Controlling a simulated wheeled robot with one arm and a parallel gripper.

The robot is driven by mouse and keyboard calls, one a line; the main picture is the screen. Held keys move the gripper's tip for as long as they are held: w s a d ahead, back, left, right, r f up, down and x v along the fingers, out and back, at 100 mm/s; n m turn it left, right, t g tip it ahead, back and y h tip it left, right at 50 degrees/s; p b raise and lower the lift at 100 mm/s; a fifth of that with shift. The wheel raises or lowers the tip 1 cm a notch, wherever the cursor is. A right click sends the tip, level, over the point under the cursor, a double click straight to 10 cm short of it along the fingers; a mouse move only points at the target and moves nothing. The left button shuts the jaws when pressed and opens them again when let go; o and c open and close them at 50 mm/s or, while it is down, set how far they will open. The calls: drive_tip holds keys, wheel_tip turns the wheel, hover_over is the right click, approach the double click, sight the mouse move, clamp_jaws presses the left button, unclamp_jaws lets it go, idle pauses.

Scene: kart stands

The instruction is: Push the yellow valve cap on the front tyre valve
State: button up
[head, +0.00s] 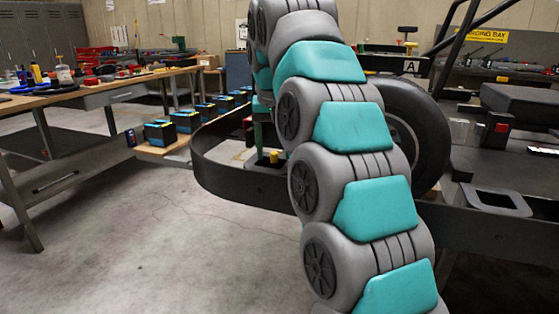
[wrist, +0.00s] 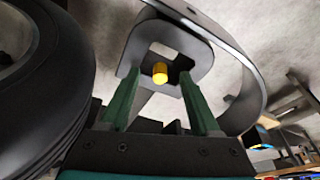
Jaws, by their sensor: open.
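The yellow valve cap (wrist: 160,73) is a small upright cylinder at the square, grey-rimmed tray (wrist: 207,62) in the wrist view. It also shows in the head view (head: 274,157), low by the kart's curved front bumper. My gripper (wrist: 160,77) has two green fingers standing apart, with the cap showing in the gap between them; I cannot tell how far beyond the tips it is. In the head view my gripper (head: 258,134) is mostly hidden behind my arm. The front tyre (head: 418,135) is partly behind my arm, and its valve is not visible.
The dark bumper (head: 225,183) curves around the cap's place. A second square-rimmed tray (head: 495,199) sits on the kart at right. A workbench (head: 100,87) stands at left, with several blue-and-black boxes (head: 160,133) on a low shelf. The floor at front left is clear.

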clamp_jaws()
idle(0.6)
